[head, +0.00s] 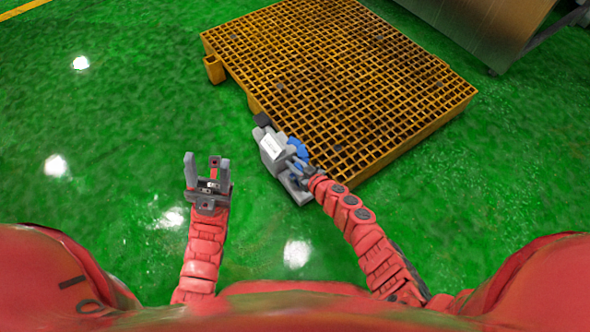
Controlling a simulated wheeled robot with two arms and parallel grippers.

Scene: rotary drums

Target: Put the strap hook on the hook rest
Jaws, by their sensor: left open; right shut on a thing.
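My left gripper (207,175) is open and empty above the green floor, its two grey fingers pointing up in the picture. My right gripper (302,169) is at the near left edge of the yellow pallet, shut on a small blue piece (297,147) that looks like the strap hook. The piece is partly hidden by the gripper. A grey unit (272,150) with a white label is right beside it, and appears to be the one with the hook rest. I cannot tell whether the hook touches the rest.
A yellow grid pallet (226,44) lies on the green floor behind and right of the grey unit. A large metal body (480,25) stands at the top right. The floor to the left is clear, with bright reflections.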

